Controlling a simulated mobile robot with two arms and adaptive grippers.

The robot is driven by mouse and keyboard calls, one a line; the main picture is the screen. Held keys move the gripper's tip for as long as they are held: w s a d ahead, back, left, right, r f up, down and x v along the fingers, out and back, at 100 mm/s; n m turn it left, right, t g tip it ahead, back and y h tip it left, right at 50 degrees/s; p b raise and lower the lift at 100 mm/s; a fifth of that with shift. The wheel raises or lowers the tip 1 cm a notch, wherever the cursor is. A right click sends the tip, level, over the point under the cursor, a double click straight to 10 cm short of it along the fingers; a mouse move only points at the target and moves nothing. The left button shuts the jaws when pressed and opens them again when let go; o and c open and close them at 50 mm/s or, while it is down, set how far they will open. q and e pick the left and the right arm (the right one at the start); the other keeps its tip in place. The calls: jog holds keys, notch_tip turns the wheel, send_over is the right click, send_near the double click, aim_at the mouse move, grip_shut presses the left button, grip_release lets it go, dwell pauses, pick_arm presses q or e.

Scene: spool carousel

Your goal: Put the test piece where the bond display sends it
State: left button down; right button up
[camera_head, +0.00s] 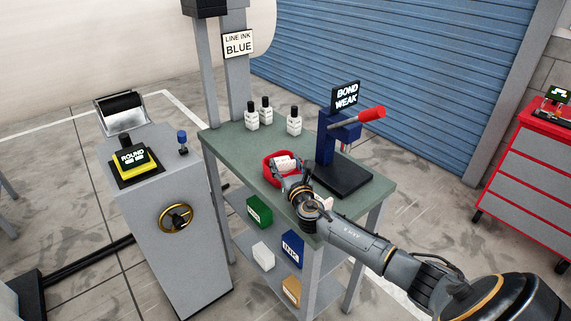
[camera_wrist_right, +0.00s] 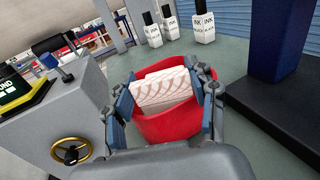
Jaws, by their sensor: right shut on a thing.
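The bond display (camera_head: 346,96) stands on the blue press at the back right of the green table and reads "BOND WEAK". My right gripper (camera_head: 287,164) is over the red bin (camera_head: 267,171) on the table. It is shut on the test piece (camera_head: 284,161), a pale block with pinkish wavy lines. In the right wrist view, the test piece (camera_wrist_right: 165,88) sits between the fingertips at the mouth of the red bin (camera_wrist_right: 180,127). I cannot tell whether it touches the bin. My left gripper is out of view.
Ink bottles (camera_head: 294,121) stand at the table's back, near a "LINE INK BLUE" sign (camera_head: 238,44). The press has a red handle (camera_head: 371,114). A lower shelf holds several boxes (camera_head: 259,211). A grey console with a gold handwheel (camera_head: 176,217) stands at left, a red cabinet (camera_head: 532,150) at right.

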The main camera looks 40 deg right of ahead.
jog(key=shift+f, duration=0.25)
jog(key=o, duration=1.1)
jog(key=shift+s, duration=0.1)
jog(key=shift+o, duration=0.4)
jog(key=shift+a+f, duration=0.1)
jog(key=shift+f, duration=0.05)
